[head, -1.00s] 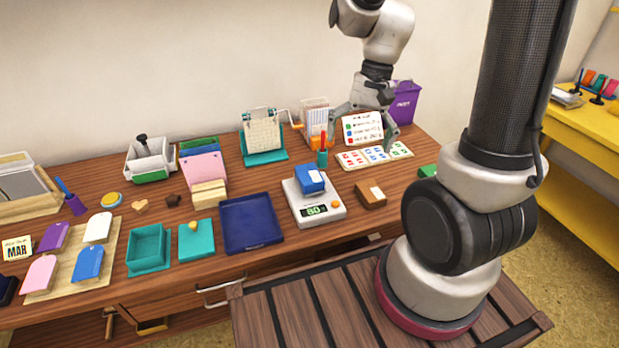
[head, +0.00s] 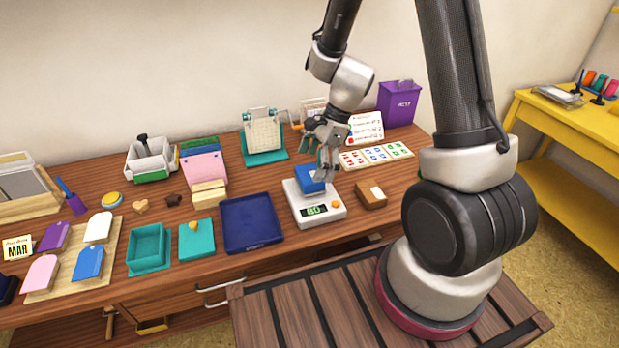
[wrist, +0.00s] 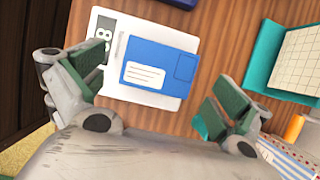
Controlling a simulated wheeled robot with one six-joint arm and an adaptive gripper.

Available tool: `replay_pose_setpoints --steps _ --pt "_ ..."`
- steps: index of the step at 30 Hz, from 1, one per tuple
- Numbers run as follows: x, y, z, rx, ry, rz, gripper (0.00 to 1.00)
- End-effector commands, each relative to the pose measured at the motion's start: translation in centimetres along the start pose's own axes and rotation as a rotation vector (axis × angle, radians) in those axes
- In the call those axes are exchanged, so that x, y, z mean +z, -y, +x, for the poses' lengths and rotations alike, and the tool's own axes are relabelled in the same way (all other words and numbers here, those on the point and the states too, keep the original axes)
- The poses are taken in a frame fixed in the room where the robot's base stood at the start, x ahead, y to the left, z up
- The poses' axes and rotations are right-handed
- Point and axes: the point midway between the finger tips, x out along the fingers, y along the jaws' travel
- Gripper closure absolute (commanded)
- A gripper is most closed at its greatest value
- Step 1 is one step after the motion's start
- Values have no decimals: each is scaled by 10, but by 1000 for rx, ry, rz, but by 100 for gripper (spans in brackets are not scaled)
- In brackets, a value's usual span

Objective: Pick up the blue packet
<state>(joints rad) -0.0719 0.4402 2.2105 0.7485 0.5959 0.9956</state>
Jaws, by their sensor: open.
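The blue packet (head: 308,180) lies on the white scale (head: 316,211), whose display is lit. In the wrist view the blue packet (wrist: 160,68) has a white label and lies flat on the scale (wrist: 105,22). My gripper (head: 322,172) is just above the packet in the head view and partly covers it. In the wrist view my gripper (wrist: 157,88) is open and empty, with one finger on the left over the scale's display side and the other on the right beyond the packet. I cannot tell the exact height gap.
A dark blue tray (head: 250,222) stands left of the scale. A teal stand (head: 263,157) with a white grid is behind. Bare wood shows between them.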

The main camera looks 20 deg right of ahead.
Motion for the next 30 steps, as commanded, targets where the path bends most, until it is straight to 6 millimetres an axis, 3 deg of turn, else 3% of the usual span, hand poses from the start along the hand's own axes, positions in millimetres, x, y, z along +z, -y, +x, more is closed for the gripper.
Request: replay_pose_setpoints --steps 4,12,20,23,30 --pt "0 0 19 1 0 -1 0" --pt "0 0 22 -1 0 -2 0" --pt "0 0 22 0 0 -2 46" --pt "0 0 22 -1 0 -2 50" --pt "1 0 19 -2 0 -3 50"
